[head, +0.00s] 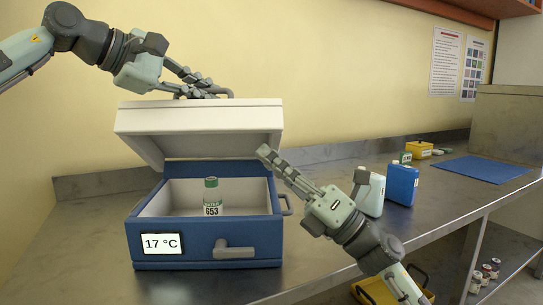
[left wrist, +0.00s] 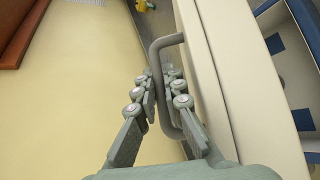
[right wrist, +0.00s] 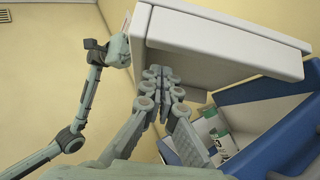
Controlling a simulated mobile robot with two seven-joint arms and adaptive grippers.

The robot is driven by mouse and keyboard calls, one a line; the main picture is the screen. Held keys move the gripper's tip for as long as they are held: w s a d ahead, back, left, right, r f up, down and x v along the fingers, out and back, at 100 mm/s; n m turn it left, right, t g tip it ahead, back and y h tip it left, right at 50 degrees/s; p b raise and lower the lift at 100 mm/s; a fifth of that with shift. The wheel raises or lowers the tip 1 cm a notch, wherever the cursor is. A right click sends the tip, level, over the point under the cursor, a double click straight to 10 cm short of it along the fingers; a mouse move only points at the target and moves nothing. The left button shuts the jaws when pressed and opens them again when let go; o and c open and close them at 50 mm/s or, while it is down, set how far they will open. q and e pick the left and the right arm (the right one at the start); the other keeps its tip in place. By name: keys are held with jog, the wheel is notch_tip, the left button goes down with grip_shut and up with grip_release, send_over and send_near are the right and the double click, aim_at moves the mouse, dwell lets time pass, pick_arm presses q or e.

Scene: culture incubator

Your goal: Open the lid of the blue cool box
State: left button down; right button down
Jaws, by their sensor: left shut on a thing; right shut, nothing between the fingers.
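The blue cool box (head: 205,243) stands on the counter with a 17 °C display (head: 163,244) on its front. Its white lid (head: 200,118) is raised and tilted, hinged at the back. A bottle with a green cap (head: 211,195), labelled 653, stands inside. My left gripper (head: 207,90) is behind the lid's top, shut on the grey lid handle (left wrist: 158,75). My right gripper (head: 265,153) is shut and empty at the lid's right front corner. In the right wrist view its fingertips (right wrist: 162,75) are close to the lid's underside; contact is unclear.
A white bottle (head: 370,192) and a blue bottle (head: 402,184) stand right of the box. Further right are a yellow container (head: 419,150) and a blue mat (head: 485,169). A yellow crate (head: 385,290) is below the counter. The wall is close behind the box.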

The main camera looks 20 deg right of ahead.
aim_at(242, 133)
pick_arm(q)
jog(key=shift+f, duration=0.1)
pick_arm(e)
jog(key=x, duration=0.7)
jog(key=shift+r, duration=0.1)
